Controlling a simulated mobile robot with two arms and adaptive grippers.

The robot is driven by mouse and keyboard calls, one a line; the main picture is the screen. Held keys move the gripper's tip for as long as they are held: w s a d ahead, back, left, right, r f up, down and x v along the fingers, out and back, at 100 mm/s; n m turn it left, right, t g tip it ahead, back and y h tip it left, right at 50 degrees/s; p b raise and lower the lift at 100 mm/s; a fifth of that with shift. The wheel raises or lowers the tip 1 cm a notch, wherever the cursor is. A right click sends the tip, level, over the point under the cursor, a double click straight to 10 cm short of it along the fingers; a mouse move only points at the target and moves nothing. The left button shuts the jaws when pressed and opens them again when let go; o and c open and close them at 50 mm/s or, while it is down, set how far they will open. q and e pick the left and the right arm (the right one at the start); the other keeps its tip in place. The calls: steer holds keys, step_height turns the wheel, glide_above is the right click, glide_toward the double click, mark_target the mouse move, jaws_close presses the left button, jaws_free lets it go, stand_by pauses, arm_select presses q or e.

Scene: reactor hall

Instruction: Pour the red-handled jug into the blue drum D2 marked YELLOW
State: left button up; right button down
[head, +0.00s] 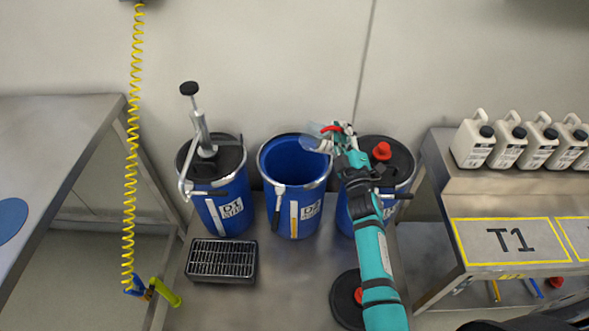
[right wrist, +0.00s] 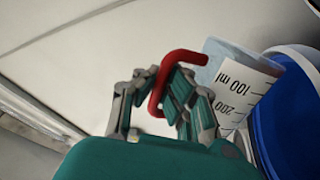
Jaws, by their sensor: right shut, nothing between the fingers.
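The blue drum D2 (head: 293,205) is the middle one of three, open at the top with no liquid visible inside. It bears a strip with yellow on its front. The clear jug (head: 315,143) with a red handle is at the drum's right rim, tilted, and its 100 ml and 200 ml marks show in the right wrist view (right wrist: 236,85). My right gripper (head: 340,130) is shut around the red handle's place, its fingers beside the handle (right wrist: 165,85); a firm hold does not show. The blue drum also shows in the right wrist view (right wrist: 285,120). My left gripper is out of view.
A blue drum with a hand pump (head: 203,135) stands left, and a drum with a red-capped black lid (head: 395,160) right. A loose black lid (head: 345,300) and a grated tray (head: 222,262) lie in front. White canisters (head: 475,140) stand on the right bench.

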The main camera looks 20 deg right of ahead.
mark_target(326, 132)
steer(key=shift+a+f+n+y+b, duration=0.1)
steer(key=shift+a+n+y+b, duration=0.35)
steer(key=shift+n, duration=0.65)
steer(key=shift+a+n, duration=0.3)
steer(key=shift+s+a+f+n+t+y+b, duration=0.15)
steer(key=shift+a+n+y+b, duration=0.25)
steer(key=shift+a+n, duration=0.2)
steer(key=shift+w+a+f+n+t+y+b, duration=0.15)
steer(key=shift+a+n+y+b, duration=0.1)
steer(key=shift+a+n+b, duration=0.3)
steer(key=shift+s+a+r, duration=0.1)
steer(key=shift+s+a, duration=0.1)
steer(key=shift+s+a+n, duration=0.1)
steer(key=shift+s+n, duration=0.25)
steer(key=shift+n, duration=0.1)
steer(key=shift+s+a+f+n+y+b, duration=0.1)
steer(key=shift+a+f+n+y+b, duration=0.35)
steer(key=shift+n+b, duration=0.3)
steer(key=shift+a+r+n+y, duration=0.25)
steer(key=shift+a+n, duration=0.2)
steer(key=shift+n, duration=0.25)
steer(key=shift+a+r+n+y, duration=0.25)
steer(key=shift+a+n, duration=0.15)
steer(key=shift+n, duration=0.25)
